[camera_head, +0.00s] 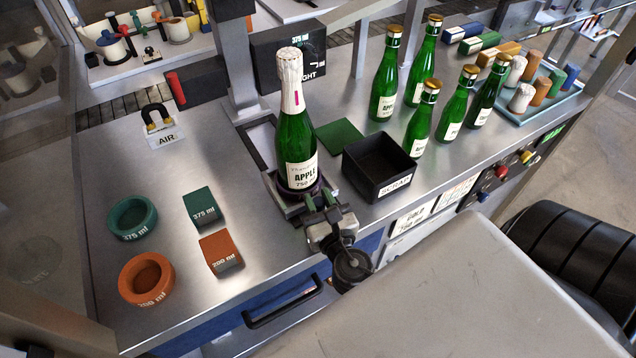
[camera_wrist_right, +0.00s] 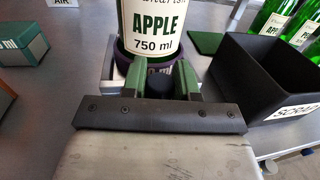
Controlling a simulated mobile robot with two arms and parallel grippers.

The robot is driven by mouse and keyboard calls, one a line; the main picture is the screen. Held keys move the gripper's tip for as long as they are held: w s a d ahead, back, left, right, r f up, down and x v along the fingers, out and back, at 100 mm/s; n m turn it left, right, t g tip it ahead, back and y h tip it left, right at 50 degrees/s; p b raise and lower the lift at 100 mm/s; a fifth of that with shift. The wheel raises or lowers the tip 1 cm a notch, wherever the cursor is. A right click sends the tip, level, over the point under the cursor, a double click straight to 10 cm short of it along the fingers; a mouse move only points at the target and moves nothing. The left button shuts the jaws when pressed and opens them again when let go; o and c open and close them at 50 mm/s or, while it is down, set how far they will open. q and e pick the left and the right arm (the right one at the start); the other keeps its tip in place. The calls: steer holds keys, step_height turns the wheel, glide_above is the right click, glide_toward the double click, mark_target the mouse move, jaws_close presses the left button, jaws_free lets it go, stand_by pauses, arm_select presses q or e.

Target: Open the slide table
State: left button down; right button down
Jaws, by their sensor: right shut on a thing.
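The slide table (camera_head: 291,209) is a small metal plate at the front edge of the bench, with a dark purple ring-shaped seat (camera_wrist_right: 127,59) on it. A green bottle (camera_head: 295,136) labelled APPLE 750 ml, with a white foil top, stands upright in the seat. My right gripper (camera_head: 322,201) is at the front of the slide table. In the right wrist view its green fingers (camera_wrist_right: 160,82) are shut on a dark knob (camera_wrist_right: 159,86) just in front of the seat. The fingers hide part of the knob. My left gripper is not in view.
A black SCRAP bin (camera_head: 377,170) stands close right of the slide table, with several green bottles (camera_head: 421,118) behind it. A grey post (camera_head: 233,65) rises behind the table. Green and orange rings (camera_head: 147,277) and blocks (camera_head: 221,251) lie on the left.

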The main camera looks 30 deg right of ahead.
steer(key=c, duration=0.8)
jaws_free()
steer(key=shift+w, duration=0.1)
steer(key=shift+c, duration=0.2)
steer(key=b+v, duration=0.4)
steer(key=v, duration=0.7)
steer(key=shift+b, duration=0.4)
